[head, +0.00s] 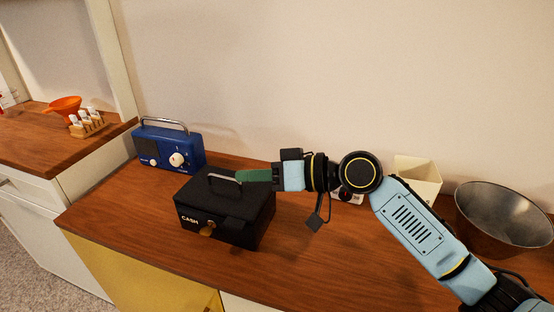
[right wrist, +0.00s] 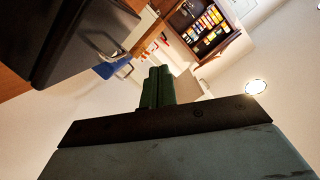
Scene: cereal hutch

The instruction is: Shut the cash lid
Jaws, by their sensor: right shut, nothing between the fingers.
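The black cash box (head: 218,222) stands on the wooden counter, with a CASH label and a brass-coloured lock on its front. Its lid (head: 208,193) looks lying flat on the box, with no clear gap; a metal handle is on top. My right gripper (head: 254,175) has its green fingers together and empty, at the far right part of the lid. I cannot tell whether they touch it. In the right wrist view the fingers (right wrist: 157,88) are together, with the box (right wrist: 75,42) apart from them at upper left. My left gripper is not in view.
A blue radio (head: 169,147) stands behind the box at left. A cream container (head: 418,177) and a metal bowl (head: 503,215) stand at right, near my right arm. The counter in front of the arm is clear. An orange funnel (head: 65,105) sits on the left counter.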

